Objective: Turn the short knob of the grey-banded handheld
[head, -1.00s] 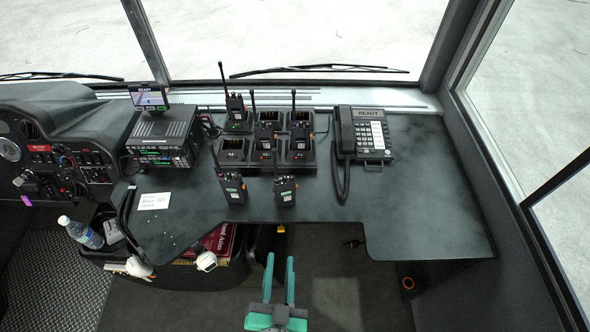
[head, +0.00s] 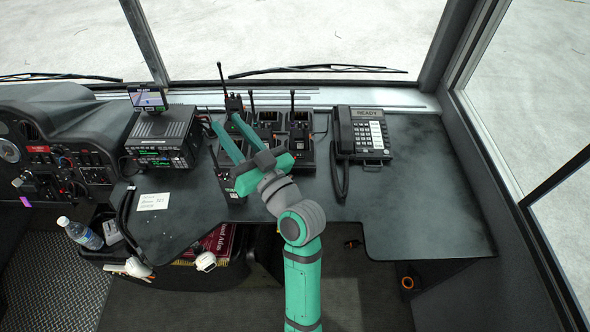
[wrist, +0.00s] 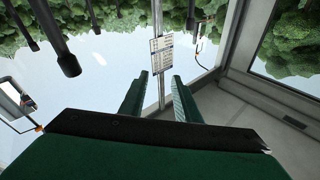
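Several black handhelds with antennas are on the desk, some in a charger rack (head: 299,170). One handheld (head: 234,104) is in the back left slot, close to my gripper's fingers. Another handheld (head: 227,178) stands on the desk in front of the rack. A further one is mostly hidden behind my arm. I cannot make out which has a grey band, and the short knob is too small to tell. My gripper (head: 224,123) is open, its two green fingers apart over the rack's left side. In the wrist view the fingers (wrist: 160,82) show nothing between them but background; dark antennas (wrist: 68,62) show upper left.
A desk phone (head: 366,132) with a handset and cord is right of the rack. A radio unit (head: 163,138) with a small screen is to the left. A white note (head: 154,201) lies on the desk. The right part of the desk is clear.

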